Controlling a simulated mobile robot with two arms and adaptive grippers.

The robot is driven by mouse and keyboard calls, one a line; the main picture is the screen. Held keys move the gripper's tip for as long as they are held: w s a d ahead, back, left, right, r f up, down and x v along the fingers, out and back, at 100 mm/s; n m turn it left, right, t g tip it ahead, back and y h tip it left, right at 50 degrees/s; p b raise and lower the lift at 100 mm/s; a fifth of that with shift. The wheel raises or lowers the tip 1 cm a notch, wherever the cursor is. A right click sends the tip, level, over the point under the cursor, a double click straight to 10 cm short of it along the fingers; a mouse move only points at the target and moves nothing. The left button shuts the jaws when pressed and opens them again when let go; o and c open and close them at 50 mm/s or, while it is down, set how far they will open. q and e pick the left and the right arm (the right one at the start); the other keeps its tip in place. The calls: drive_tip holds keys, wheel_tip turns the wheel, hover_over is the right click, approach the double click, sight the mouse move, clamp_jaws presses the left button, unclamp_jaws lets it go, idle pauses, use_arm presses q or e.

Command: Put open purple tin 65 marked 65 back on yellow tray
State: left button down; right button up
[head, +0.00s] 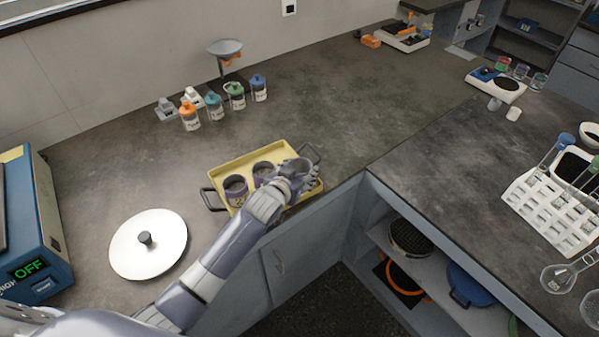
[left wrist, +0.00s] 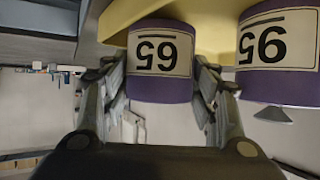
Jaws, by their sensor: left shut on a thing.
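The open purple tin marked 65 (left wrist: 160,60) sits between the fingers of my left gripper (left wrist: 161,88), which is shut on it. The wrist view shows it upside down. In the head view my left gripper (head: 293,181) holds this tin (head: 298,165) at the right end of the yellow tray (head: 238,163). The gripper partly hides it. I cannot tell if its base touches the tray. Two more open purple tins stand on the tray, one at the left (head: 236,188) and one in the middle (head: 264,171). A neighbouring tin, apparently marked 95 (left wrist: 278,50), is close beside. My right gripper is not in view.
Several capped jars (head: 235,97) stand behind the tray. The counter's front edge is close to the tray. A white tube rack (head: 550,210) is at right.

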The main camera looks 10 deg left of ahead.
use_arm(q)
drive_tip(key=shift+f, duration=0.3)
drive_tip(key=shift+f, duration=0.15)
drive_tip(key=c, duration=0.9)
unclamp_jaws()
drive_tip(key=shift+r, duration=0.25)
drive_tip(key=shift+s, duration=0.3)
drive_tip(key=v, duration=1.1)
drive_tip(key=shift+s+a+r, duration=0.1)
drive_tip(key=shift+r, duration=0.1)
